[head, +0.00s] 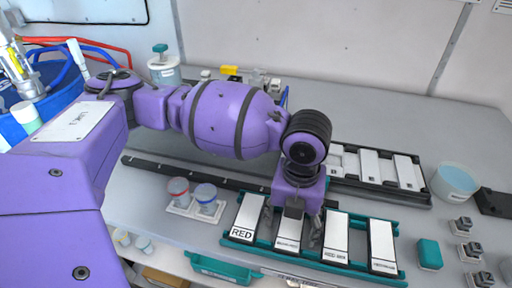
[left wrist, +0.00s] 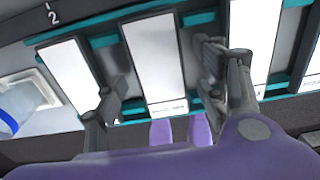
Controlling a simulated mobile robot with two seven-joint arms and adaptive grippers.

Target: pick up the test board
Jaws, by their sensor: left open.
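Several white boards stand side by side in a teal rack (head: 262,244) on the bench. The leftmost board (head: 244,216) reads RED; the other labels are too small to read surely, so I cannot tell which is the test board. My left gripper (head: 297,225) points down over the second board from the left (head: 288,236), partly hiding it. In the left wrist view, the fingers of my left gripper (left wrist: 160,70) are open, one on each side of a white board (left wrist: 154,55). I cannot tell whether they touch it. My right gripper is not in view.
A black rack (head: 428,197) with white boards lies behind. Two small lidded jars (head: 192,199) stand to the left. A pale blue tub (head: 455,182), a teal block (head: 429,253) and several small grey-topped blocks (head: 469,250) are at the right. A teal tray (head: 222,269) is at the front edge.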

